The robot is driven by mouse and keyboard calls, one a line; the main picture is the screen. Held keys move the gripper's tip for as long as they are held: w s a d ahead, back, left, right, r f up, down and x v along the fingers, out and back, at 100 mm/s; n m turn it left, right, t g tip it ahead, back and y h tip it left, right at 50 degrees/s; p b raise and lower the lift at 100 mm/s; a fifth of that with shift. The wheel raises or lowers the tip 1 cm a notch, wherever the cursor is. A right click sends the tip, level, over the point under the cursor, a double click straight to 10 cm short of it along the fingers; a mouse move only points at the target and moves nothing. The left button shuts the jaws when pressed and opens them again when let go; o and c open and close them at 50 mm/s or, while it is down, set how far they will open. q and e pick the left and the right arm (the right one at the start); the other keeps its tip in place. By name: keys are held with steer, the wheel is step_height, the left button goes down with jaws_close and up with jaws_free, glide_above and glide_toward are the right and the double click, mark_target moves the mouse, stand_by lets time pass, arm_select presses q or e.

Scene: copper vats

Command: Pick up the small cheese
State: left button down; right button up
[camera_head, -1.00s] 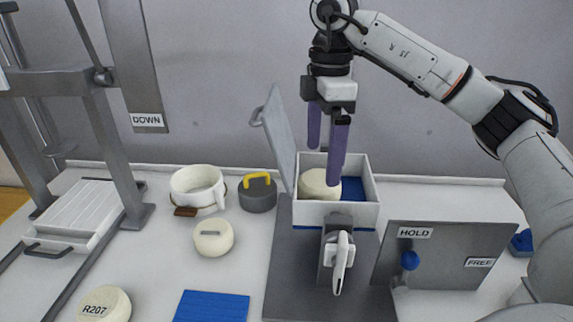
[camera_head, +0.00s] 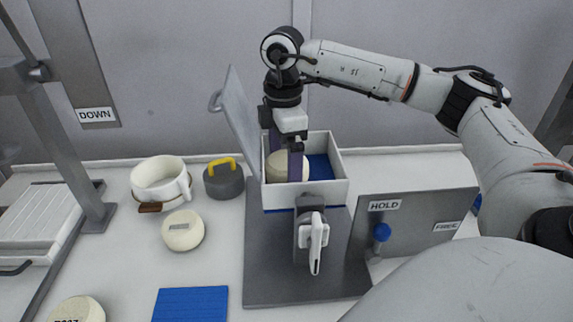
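A small pale cheese (camera_head: 283,167) sits inside the open white box (camera_head: 338,188), on its left side. My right gripper (camera_head: 284,160) reaches down into the box with its purple fingers apart, one behind the cheese and one in front of its right part. I cannot tell whether the fingers touch it. Another pale round cheese with a plain label (camera_head: 183,231) lies on the table left of the box. A labelled round cheese (camera_head: 78,310) is cut off at the bottom left. My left gripper is not in view.
The box's grey lid (camera_head: 243,125) stands open on the left. A white latch handle (camera_head: 314,240) is in front. A HOLD/FREE panel (camera_head: 416,222) with a blue knob stands at right. A white pot (camera_head: 160,181), grey weight (camera_head: 223,180) and blue mat (camera_head: 190,304) lie left.

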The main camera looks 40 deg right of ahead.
steer(key=c, duration=1.3)
steer(key=shift+c, duration=0.8)
